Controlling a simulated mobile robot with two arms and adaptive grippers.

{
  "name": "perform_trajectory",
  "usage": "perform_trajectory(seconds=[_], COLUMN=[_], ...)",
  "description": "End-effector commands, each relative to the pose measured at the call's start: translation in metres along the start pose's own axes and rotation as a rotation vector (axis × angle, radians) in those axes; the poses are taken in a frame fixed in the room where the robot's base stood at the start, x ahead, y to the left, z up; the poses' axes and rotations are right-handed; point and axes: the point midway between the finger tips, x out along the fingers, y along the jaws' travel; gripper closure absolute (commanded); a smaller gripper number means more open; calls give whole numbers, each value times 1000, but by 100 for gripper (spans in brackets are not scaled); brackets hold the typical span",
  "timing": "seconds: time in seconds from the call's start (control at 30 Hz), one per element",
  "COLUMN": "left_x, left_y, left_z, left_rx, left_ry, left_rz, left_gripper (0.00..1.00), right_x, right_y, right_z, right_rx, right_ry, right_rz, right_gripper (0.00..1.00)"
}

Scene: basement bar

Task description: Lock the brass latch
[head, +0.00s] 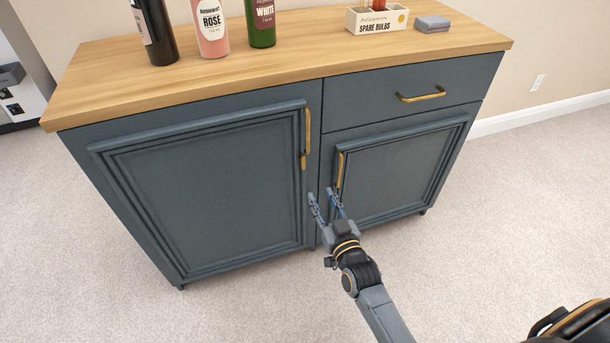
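A dark blue cabinet has a left door (205,195) and a smaller right door (390,180), both looking closed. A tall brass handle (308,128) is on the left door's right edge. A small brass piece (303,161) at its lower end may be the brass latch; it is too small to tell its position. Another brass handle (340,170) is on the right door's left edge. My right gripper (321,194) is open and empty, its fingers pointing up at the cabinet front, below the brass piece and between the doors. I cannot tell whether it touches the cabinet. My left gripper is out of view.
A drawer (405,92) with a brass pull (421,95) is above the right door. Several bottles, a spare bulbs box (376,20) and a grey block (432,24) stand on the wooden top (290,62).

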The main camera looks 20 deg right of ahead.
Motion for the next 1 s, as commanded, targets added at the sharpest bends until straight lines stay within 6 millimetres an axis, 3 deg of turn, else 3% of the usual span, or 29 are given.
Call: perform_trajectory(seconds=[0.27, 0.6, 0.8, 1.0], left_x=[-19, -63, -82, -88], left_y=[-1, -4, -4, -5], left_z=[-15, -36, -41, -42], left_rx=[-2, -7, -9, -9], left_ry=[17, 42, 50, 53], left_rz=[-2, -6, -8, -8], left_gripper=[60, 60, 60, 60], right_x=[44, 112, 132, 136], right_y=[0, 0, 0, 0], right_z=[-2, -2, -1, -2], right_rx=[0, 1, 0, 0], right_ry=[8, 4, 3, 2], right_rz=[1, 0, 0, 0], right_gripper=[66, 66, 66, 66])
